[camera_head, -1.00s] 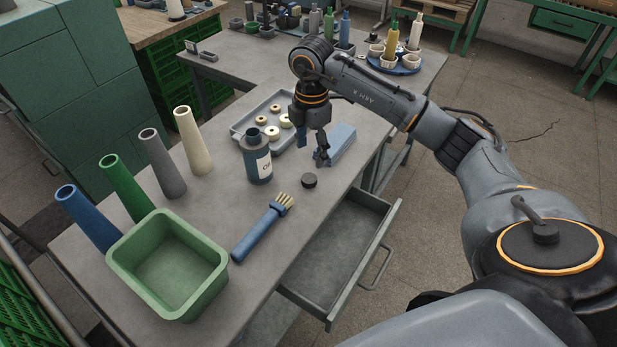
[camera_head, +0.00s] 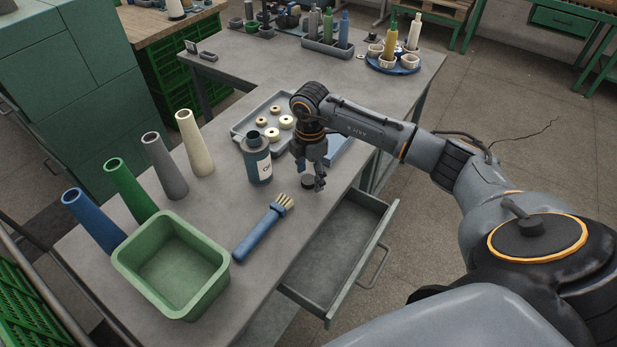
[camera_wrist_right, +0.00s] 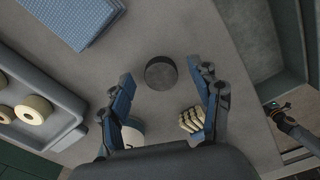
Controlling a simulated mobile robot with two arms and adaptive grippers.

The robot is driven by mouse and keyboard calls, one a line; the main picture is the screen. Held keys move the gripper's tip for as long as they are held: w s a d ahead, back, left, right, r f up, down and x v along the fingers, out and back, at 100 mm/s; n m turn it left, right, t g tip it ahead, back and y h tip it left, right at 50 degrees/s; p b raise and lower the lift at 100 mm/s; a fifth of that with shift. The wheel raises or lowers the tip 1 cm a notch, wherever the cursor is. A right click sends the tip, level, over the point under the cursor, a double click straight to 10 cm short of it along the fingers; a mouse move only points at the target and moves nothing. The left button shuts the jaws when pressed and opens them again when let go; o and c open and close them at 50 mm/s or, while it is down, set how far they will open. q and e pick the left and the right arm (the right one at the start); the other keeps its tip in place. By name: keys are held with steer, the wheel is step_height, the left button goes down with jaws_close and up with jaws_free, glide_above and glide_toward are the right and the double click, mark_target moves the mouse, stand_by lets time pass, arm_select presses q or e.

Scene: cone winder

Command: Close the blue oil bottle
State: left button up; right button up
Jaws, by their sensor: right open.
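The blue oil bottle (camera_head: 258,163) stands upright on the grey table, with a white label and an uncovered neck at its top. A black round cap (camera_head: 308,182) lies on the table to the right of the bottle. My right gripper (camera_head: 311,178) is open just above the cap. In the right wrist view the cap (camera_wrist_right: 160,73) lies ahead of and between the open fingertips (camera_wrist_right: 167,79), apart from both. A small part of a pale round shape, probably the bottle, shows behind the left finger. My left gripper is not in view.
A brush (camera_head: 262,231) lies in front of the bottle, near a green bin (camera_head: 128,262). A grey tray with rings (camera_head: 243,127) is behind the bottle. An open drawer (camera_head: 325,262) juts out below the table edge. Several cones stand left.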

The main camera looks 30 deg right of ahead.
steer(key=shift+f, duration=0.25)
steer(key=c, duration=0.8)
steer(key=shift+r, duration=0.15)
steer(key=shift+r, duration=0.55)
steer(key=s+a+r+b, duration=0.1)
steer(key=s+a+r, duration=0.1)
steer(key=a+r, duration=0.2)
steer(key=s+a+r+b, duration=0.1)
steer(key=s+a+r, duration=0.2)
steer(key=a, duration=0.1)
steer(key=s+a+r+b, duration=0.1)
steer(key=s+a+r, duration=0.1)
steer(key=a+r, duration=0.2)
steer(key=shift+s+r, duration=0.15)
steer(key=shift+r, duration=0.2)
